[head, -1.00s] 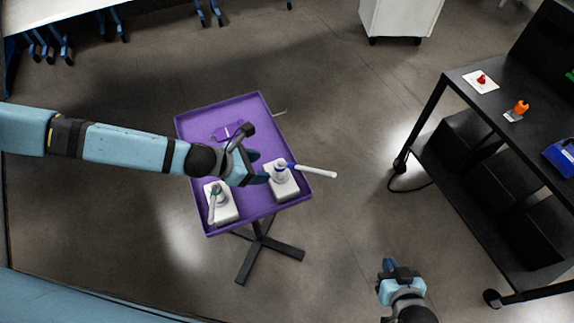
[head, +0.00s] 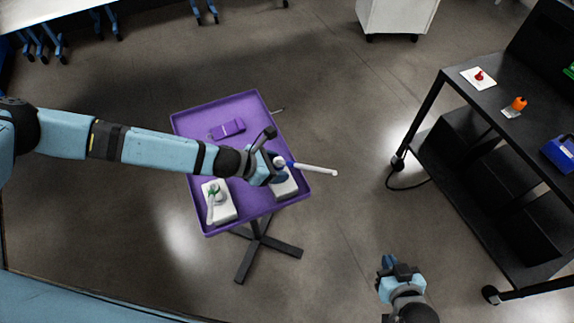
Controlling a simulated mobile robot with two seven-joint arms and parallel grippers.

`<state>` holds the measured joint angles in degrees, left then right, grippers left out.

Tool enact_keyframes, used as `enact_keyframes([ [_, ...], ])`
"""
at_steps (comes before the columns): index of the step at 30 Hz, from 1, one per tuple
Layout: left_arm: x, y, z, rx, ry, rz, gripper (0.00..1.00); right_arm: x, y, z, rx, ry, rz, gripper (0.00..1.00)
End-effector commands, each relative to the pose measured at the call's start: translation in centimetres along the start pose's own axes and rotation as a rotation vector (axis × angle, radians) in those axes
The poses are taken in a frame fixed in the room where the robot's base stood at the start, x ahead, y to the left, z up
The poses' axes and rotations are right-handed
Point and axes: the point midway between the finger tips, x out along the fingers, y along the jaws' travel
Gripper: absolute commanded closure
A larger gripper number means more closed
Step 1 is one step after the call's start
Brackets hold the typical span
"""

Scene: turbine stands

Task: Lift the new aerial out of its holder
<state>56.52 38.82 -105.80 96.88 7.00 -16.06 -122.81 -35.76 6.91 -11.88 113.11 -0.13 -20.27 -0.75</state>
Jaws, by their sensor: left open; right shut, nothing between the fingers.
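Two white holders stand on the purple tray (head: 180,124). An aerial with a blue band and white rod (head: 318,169) leans out to the right from the right holder (head: 287,188). An aerial with a green band (head: 211,204) leans in the left holder (head: 226,209). I cannot tell by looks which aerial is the new one. My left gripper (head: 277,168) is open at the lower end of the blue-banded aerial, partly hiding it and its holder; contact is unclear. My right gripper (head: 389,264) is shut and empty, away from the tray at the lower right.
A purple object (head: 228,128) lies at the back of the tray. A black bench (head: 474,112) at the right carries a red button (head: 479,75), an orange item (head: 519,104) and a blue box (head: 560,152). A white cabinet (head: 398,16) stands behind. Floor between tray and bench is clear.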

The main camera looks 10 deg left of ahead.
Motion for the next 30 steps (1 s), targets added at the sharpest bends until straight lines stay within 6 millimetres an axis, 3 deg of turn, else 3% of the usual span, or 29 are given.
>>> enact_keyframes([
  [21, -0.02, -0.02, -0.05, 0.0, 0.001, 0.0, 0.38, -0.33, 0.05, -0.37, 0.002, -0.001, 0.002, 1.0],
  [29, -0.02, -0.02, -0.03, 0.0, 0.0, 0.0, 0.98, -0.32, 0.0, -0.38, 0.004, -0.001, 0.002, 1.0],
  [30, -0.02, -0.02, -0.02, 0.0, 0.0, 0.0, 1.0, -0.32, -0.01, -0.37, 0.004, -0.001, 0.002, 1.0],
])
